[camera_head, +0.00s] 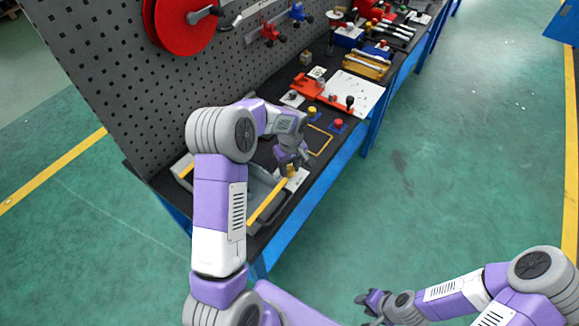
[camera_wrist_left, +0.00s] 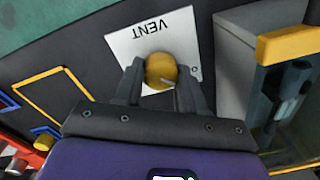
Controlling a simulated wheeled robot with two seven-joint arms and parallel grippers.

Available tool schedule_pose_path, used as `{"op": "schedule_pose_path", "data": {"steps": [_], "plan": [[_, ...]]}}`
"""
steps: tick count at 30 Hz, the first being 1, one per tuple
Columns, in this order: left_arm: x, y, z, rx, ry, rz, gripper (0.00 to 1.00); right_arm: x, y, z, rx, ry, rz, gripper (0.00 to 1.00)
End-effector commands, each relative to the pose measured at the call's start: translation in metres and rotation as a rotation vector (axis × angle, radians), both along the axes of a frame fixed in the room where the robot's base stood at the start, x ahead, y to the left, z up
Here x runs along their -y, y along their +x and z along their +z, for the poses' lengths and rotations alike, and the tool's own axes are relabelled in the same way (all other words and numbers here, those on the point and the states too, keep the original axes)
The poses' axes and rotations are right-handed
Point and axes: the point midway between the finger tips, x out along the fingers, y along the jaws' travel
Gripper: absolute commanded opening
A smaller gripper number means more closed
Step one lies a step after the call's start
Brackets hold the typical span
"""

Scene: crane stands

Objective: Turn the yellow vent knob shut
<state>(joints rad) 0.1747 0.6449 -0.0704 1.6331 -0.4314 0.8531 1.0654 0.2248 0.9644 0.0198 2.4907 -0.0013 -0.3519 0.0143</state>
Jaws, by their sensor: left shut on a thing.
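The yellow vent knob (camera_wrist_left: 160,69) sits on a white plate marked VENT (camera_wrist_left: 182,28), which appears upside down in the left wrist view. A pale line shows on the knob's face. My left gripper (camera_wrist_left: 160,85) has a finger on each side of the knob and is shut on it. In the head view the knob (camera_head: 291,170) is partly hidden under my left gripper (camera_head: 291,163), at the bench's near end. My right gripper (camera_head: 368,304) is low in the head view, over the floor and away from the bench; its fingers are too small to read.
A grey bin with a yellow handle (camera_head: 266,202) stands beside the plate; its handle (camera_wrist_left: 290,43) is near my gripper in the wrist view. A yellow outline (camera_head: 330,147), a red button (camera_head: 338,123) and a red clamp (camera_head: 308,86) are farther along. A pegboard (camera_head: 110,85) backs the bench.

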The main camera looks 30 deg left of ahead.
Motion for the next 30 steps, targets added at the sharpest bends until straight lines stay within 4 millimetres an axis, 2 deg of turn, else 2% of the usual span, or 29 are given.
{"op": "schedule_pose_path", "data": {"steps": [11,30], "plan": [[-0.0001,0.0,0.0006,0.001,0.001,-0.194,0.09,0.0,0.0,0.0017,0.0,0.0,0.0,0.38],[0.0006,-0.0004,0.0008,-0.001,0.001,-0.798,0.09,0.0,0.0,0.0073,0.0,0.0,0.0,0.38]]}}
